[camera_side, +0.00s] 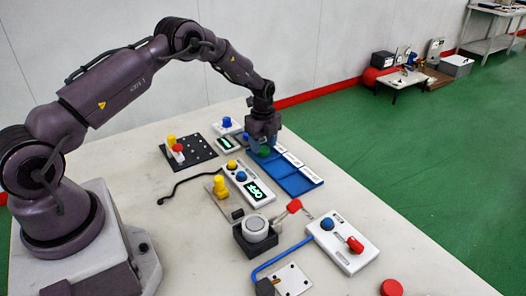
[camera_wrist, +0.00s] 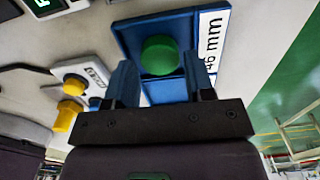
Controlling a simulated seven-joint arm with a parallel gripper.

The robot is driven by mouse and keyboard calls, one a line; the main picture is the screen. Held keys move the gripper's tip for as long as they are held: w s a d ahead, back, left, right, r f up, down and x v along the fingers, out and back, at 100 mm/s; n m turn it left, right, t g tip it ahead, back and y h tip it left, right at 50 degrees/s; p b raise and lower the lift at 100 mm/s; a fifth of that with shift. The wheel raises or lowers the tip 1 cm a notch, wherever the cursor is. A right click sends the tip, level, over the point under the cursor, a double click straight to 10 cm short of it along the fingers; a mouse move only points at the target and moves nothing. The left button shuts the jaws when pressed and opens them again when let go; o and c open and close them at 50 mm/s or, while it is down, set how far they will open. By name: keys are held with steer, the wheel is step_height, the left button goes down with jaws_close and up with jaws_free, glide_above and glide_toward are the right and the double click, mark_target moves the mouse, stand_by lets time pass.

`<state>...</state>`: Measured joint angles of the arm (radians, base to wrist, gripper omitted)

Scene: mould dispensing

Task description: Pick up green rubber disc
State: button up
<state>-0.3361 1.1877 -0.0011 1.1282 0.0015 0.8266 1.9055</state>
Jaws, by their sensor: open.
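The green rubber disc (camera_wrist: 159,56) lies on a blue tray (camera_wrist: 133,32) in the wrist view, beside a white label reading "46 mm". In the side view the green disc (camera_side: 264,152) shows just below my gripper (camera_side: 262,143), partly hidden by it. My gripper also shows in the wrist view (camera_wrist: 160,82), with its two blue fingers apart, one to each side of the disc in the picture. Nothing is held between them. I cannot tell whether the fingers touch the disc.
A black plate (camera_side: 190,153) with knobs lies left of the tray. A red disc (camera_side: 391,287) lies at the table's front. The table's right side is mostly clear.

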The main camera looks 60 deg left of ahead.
steer(key=shift+f, duration=0.85)
steer(key=c, duration=0.6)
steer(key=shift+r, duration=0.1)
